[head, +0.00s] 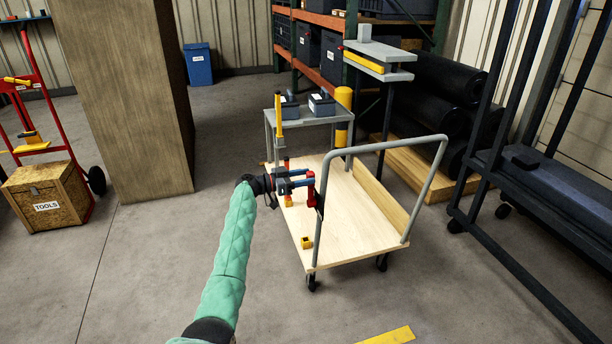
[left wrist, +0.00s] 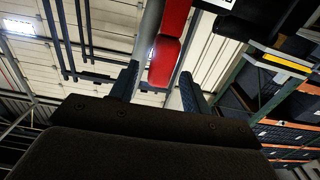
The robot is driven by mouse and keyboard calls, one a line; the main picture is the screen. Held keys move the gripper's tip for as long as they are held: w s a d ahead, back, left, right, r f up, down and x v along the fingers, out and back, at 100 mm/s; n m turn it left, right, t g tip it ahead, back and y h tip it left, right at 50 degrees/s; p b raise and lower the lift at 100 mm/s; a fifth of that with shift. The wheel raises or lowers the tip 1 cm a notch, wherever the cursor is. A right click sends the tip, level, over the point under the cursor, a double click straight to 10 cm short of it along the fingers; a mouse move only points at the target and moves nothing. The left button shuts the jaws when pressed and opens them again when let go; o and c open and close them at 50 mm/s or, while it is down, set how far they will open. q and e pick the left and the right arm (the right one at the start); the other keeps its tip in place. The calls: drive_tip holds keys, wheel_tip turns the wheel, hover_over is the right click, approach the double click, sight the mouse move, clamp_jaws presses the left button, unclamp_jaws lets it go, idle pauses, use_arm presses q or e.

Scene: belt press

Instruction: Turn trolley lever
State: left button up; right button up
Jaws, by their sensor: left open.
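The trolley (head: 345,240) has a pale wooden deck and a grey tube handle (head: 438,170). A red lever (head: 311,195) shows at the near left post of the handle. My left gripper (head: 309,179) reaches in from the left, over the trolley's left edge, with its fingertips at the lever. In the left wrist view the red lever (left wrist: 170,45) stands between the two open fingers, with the grey tube beside it. Whether either finger touches the lever I cannot tell. My right gripper is not in view.
Small yellow-orange pieces (head: 307,242) sit along the deck's left side. A grey table with dark bins (head: 321,104) stands behind the trolley. A dark rack (head: 545,165) stands to the right, a wooden pillar (head: 125,90) to the left. The floor between pillar and trolley is clear.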

use_arm(q)
drive_tip(key=shift+w+d, duration=0.1)
drive_tip(key=shift+d, duration=0.3)
drive_tip(key=shift+c, duration=0.5)
clamp_jaws()
